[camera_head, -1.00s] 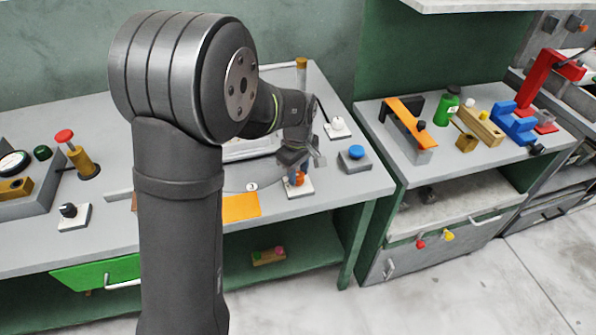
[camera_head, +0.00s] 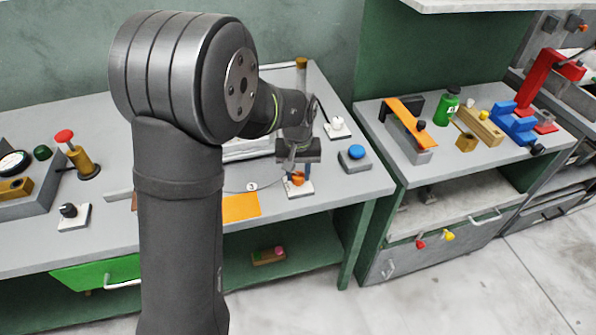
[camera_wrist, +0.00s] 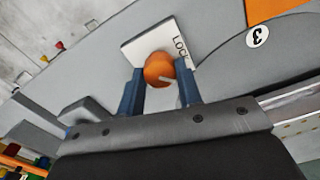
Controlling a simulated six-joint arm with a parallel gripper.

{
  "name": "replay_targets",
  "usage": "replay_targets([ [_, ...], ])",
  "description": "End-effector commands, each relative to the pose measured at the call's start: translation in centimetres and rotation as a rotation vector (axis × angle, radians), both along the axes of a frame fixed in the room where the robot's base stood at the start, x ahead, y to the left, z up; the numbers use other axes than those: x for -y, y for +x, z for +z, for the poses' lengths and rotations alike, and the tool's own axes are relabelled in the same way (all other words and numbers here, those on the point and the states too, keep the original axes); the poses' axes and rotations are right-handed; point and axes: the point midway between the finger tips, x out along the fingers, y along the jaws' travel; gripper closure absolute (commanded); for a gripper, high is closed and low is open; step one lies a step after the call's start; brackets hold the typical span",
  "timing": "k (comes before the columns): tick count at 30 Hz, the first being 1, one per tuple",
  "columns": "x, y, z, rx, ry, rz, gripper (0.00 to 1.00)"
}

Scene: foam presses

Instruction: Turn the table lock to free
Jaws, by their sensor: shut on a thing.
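The table lock is an orange round knob (camera_wrist: 157,66) on a white plate (camera_wrist: 138,46) marked "LOCK" in the wrist view. A pale mark shows on the knob, on its side towards my gripper. In the head view the knob (camera_head: 297,178) and its plate (camera_head: 301,188) sit near the front right of the left bench. My gripper (camera_wrist: 160,72) has its two blue fingers on either side of the knob and is shut on it. In the head view my gripper (camera_head: 299,166) stands over the knob. The knob's exact setting cannot be read.
A grey round table with a "3" label (camera_wrist: 258,36) and an orange patch (camera_head: 240,208) lies left of the lock. A blue button (camera_head: 356,152) and a white-plated knob (camera_head: 337,128) stand close by on the right. The bench's front edge is near.

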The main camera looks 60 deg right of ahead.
Motion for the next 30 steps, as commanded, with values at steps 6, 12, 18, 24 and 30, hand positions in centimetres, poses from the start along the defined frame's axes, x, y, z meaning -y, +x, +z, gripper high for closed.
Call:
replay_targets([
  [6,0.06,0.01,0.10,0.000,-0.002,-0.205,0.91],
  [12,0.07,0.00,0.11,0.001,-0.002,-0.390,0.91],
  [18,0.09,-0.01,0.12,0.001,-0.003,-0.548,0.91],
  [24,0.09,-0.01,0.12,0.001,-0.003,-0.665,0.91],
  [30,0.09,-0.01,0.13,0.001,-0.003,-0.732,0.91],
])
